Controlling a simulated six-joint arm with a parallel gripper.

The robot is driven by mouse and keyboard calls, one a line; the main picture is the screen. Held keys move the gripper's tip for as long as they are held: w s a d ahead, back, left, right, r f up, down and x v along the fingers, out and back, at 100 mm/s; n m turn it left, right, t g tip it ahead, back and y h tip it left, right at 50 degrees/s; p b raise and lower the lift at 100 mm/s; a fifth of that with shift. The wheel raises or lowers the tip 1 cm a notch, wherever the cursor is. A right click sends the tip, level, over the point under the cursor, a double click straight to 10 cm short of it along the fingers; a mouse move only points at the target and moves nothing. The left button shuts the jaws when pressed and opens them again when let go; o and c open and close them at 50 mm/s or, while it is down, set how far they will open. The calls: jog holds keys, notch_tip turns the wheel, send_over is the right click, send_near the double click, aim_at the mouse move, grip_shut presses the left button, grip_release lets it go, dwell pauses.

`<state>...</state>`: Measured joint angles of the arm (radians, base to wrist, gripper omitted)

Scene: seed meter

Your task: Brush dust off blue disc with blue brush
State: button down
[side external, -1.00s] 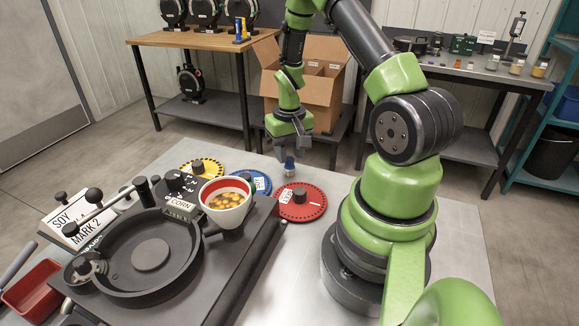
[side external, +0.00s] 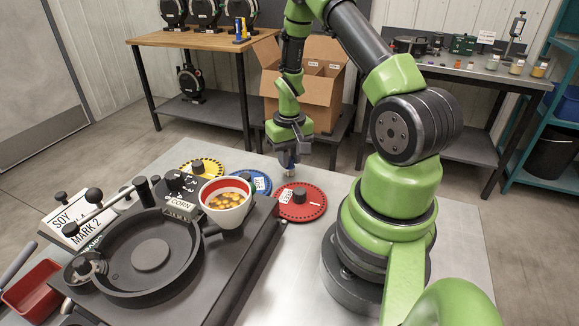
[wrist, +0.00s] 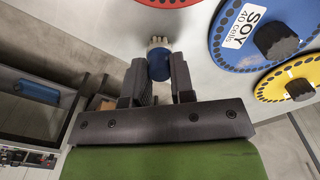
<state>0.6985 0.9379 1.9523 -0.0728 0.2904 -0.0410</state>
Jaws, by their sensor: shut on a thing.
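The blue disc (side external: 258,181) lies flat on the metal table between the yellow and red discs, partly hidden by the seed cup in the side view. In the wrist view the blue disc (wrist: 262,35) shows its black knob and a "SOY 40 cells" label. My gripper (wrist: 160,78) points down and is shut on the blue brush (wrist: 159,65), which has a pale tip (wrist: 157,42). In the side view my gripper (side external: 289,153) is low over the table, just behind the blue and red discs. I cannot tell whether the brush touches the table. Dust is not clearly visible.
The red disc (side external: 301,205) lies right of the blue one, the yellow disc (side external: 202,167) left. The seed meter (side external: 150,255) with its cup of corn (side external: 228,195) stands in front. A cardboard box (side external: 318,85) is behind the table.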

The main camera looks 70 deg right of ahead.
jog(key=shift+r, duration=0.15)
jog(key=shift+r, duration=1.35)
jog(key=c, duration=1.6)
grip_release()
jog(key=shift+c, duration=0.2)
grip_shut()
